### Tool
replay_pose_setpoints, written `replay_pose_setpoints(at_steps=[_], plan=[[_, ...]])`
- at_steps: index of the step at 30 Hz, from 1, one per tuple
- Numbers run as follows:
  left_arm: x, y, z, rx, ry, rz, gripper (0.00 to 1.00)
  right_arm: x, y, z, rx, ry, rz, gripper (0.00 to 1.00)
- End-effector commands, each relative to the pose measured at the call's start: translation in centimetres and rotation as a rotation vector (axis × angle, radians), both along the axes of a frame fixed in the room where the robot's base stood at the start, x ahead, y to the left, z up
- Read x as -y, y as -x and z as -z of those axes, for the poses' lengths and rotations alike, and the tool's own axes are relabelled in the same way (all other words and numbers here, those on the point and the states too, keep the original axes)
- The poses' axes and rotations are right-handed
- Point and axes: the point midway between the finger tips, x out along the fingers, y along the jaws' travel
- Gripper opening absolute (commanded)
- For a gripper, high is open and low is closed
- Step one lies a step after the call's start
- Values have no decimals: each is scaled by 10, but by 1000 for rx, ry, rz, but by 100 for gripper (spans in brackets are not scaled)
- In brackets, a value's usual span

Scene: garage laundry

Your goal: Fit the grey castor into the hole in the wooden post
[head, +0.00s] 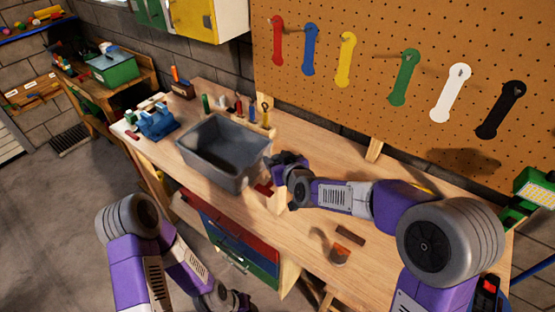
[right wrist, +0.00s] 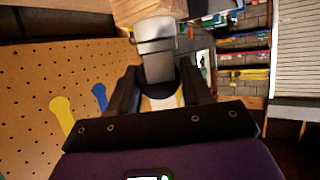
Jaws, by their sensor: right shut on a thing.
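In the right wrist view, my right gripper (right wrist: 160,82) is shut on the grey castor (right wrist: 155,48), with its dark round part between the fingers. The castor's grey end points up to the wooden post (right wrist: 143,10) at the top edge. The two overlap in this view; I cannot tell whether they touch, and the hole is hidden. In the head view, my right gripper (head: 285,162) is just above a pale wooden piece, likely the post (head: 278,201), at the bench's front. The castor is not clear there. My left gripper (head: 227,299) is low at the bottom edge, its jaws unclear.
A grey bin (head: 207,171) stands on the workbench (head: 315,240), left of my right gripper. Hand tools stand behind it, and a blue object (head: 157,122) lies to its left. An orange-topped small item (head: 340,254) is at the front right. A pegboard (head: 375,100) rises behind.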

Motion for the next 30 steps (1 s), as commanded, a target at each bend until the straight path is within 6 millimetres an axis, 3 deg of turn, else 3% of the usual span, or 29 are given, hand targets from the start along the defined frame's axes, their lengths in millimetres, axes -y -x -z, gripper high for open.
replay_pose_setpoints(at_steps=[3, 4, 9, 20, 30], plan=[[0, 0, 0, 0, 0, 0, 43, 0, 0, -1, 2, -1, 0, 16], [0, 0, 0, 0, 0, 0, 43, 0, 0, -1, 2, -1, 0, 53], [0, 0, 0, 0, 0, 0, 43, 0, 0, -1, 1, 0, 0, 79], [0, 0, 0, 0, 0, 0, 43, 2, 4, -2, 0, 0, 0, 79], [0, 0, -1, 0, 0, 0, 43, 21, 46, -22, 1, -2, 0, 79]])
